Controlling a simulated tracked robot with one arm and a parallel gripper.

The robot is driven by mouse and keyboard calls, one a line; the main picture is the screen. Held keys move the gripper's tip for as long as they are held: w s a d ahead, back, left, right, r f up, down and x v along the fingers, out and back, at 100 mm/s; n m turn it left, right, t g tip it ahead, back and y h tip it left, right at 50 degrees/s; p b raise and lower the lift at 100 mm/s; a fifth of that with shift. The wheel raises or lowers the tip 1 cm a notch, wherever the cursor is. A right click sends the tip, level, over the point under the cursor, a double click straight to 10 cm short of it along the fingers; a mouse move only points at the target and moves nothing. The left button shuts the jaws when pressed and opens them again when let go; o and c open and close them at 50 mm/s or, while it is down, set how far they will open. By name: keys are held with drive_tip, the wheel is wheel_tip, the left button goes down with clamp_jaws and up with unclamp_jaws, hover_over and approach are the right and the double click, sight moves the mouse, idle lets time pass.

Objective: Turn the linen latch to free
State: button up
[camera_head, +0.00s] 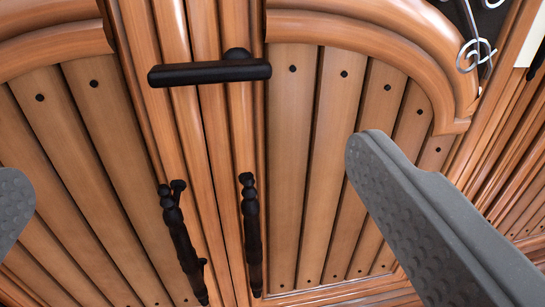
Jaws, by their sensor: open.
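A black latch bar (208,73) lies nearly level across the seam between two wooden doors, near the top of the camera view. Its round pivot knob (237,55) sits on the right door's frame, and the bar reaches left over the left door's frame. My gripper (190,185) is open, with one grey finger at the left edge and the other at the right. The latch is above and between the fingers, and neither finger appears to touch it. No lettering shows on the latch.
Two black vertical handles, one on the left door (183,243) and one on the right door (251,233), hang below the latch. Curled white metalwork (474,52) shows at the top right. The slatted door panels are otherwise clear.

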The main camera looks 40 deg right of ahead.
sight(204, 71)
drive_tip(key=b+x, duration=0.3)
drive_tip(key=x, duration=1)
drive_tip(key=shift+w+d+f, duration=0.1)
drive_tip(key=shift+d+f, duration=0.05)
drive_tip(key=shift+d, duration=0.1)
drive_tip(key=c, duration=0.9)
drive_tip(key=shift+a, duration=0.25)
drive_tip(key=shift+d, duration=0.1)
